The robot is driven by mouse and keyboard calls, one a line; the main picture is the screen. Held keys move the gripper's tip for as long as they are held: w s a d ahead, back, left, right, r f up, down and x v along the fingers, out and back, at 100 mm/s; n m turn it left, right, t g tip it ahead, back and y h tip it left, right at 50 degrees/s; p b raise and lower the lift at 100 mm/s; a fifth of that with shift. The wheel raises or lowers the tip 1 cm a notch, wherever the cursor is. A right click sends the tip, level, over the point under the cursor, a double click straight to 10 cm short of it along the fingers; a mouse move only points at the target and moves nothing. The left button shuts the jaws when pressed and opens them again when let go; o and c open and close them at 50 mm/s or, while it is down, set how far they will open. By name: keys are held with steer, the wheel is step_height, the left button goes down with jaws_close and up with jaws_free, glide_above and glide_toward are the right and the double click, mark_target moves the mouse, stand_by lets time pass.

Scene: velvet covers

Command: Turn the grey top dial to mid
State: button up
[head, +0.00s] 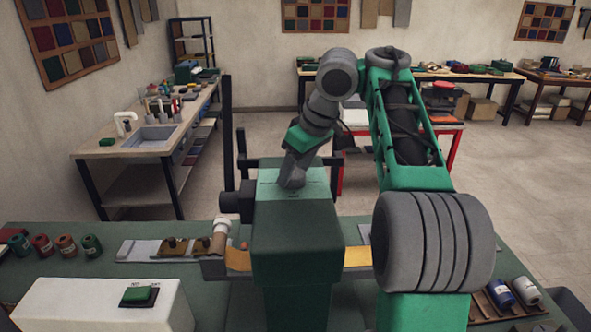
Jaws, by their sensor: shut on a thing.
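A green box-shaped machine (296,235) stands at the front centre, with faint markings on its top face. My arm reaches over from the right and bends down to the machine's top. My gripper (292,178) is at the top face, pointing down, shut on the grey top dial. The dial blends with the grey of the gripper and is mostly hidden by it, so its pointer and setting cannot be read.
A white box with a green button (139,294) stands at the front left. Several spools (66,245) lie behind it. A yellow strip (357,256) runs past the machine. A dark post (227,135) rises left behind the machine.

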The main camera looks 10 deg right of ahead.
steer(key=o, duration=1.4)
steer(key=shift+c, duration=0.2)
steer(key=shift+a+m, duration=0.1)
steer(key=shift+m, duration=0.2)
